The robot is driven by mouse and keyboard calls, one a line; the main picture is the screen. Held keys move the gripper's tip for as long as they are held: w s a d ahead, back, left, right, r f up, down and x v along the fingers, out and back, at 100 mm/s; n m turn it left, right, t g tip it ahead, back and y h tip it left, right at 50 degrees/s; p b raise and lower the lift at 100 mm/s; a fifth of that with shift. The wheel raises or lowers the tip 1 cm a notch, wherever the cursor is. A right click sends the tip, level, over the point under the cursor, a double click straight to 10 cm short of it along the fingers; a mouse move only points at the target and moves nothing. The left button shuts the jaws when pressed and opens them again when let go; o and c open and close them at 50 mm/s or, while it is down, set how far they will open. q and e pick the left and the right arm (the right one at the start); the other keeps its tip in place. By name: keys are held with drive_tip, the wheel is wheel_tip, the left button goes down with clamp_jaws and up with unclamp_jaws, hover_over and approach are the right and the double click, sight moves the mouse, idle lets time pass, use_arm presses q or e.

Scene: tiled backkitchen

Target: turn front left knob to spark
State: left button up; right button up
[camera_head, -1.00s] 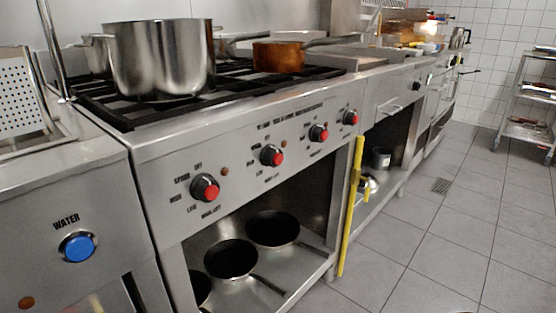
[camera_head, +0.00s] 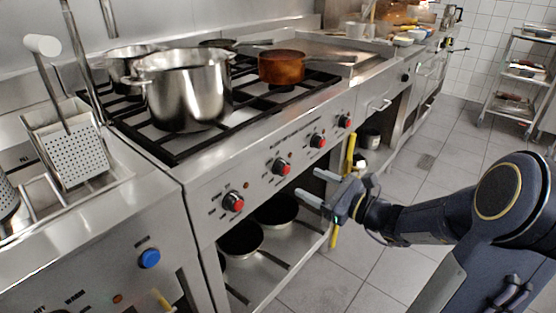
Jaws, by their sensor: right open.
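The stove front has a row of several red-faced black knobs. The front left knob (camera_head: 232,202) is the leftmost on the panel; the small lettering around it is too blurred to read. Another red knob (camera_head: 281,167) sits to its right. My right gripper (camera_head: 306,185) comes in from the right and is open and empty. Its two fingers point left toward the stove, in front of the open shelf and to the right of the front left knob, apart from it.
A large steel pot (camera_head: 186,92) and a copper pan (camera_head: 282,67) stand on the burner grates. A blue knob (camera_head: 149,258) is on the left counter front. Black pans (camera_head: 241,238) lie on the shelf below. A yellow stick (camera_head: 350,154) stands upright by the stove's right edge.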

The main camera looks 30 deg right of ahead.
sight(288, 171)
drive_tip(key=b+x, duration=0.1)
drive_tip(key=x, duration=0.6)
drive_tip(key=shift+w+b, duration=0.3)
drive_tip(key=shift+w, duration=0.1)
drive_tip(key=c, duration=1)
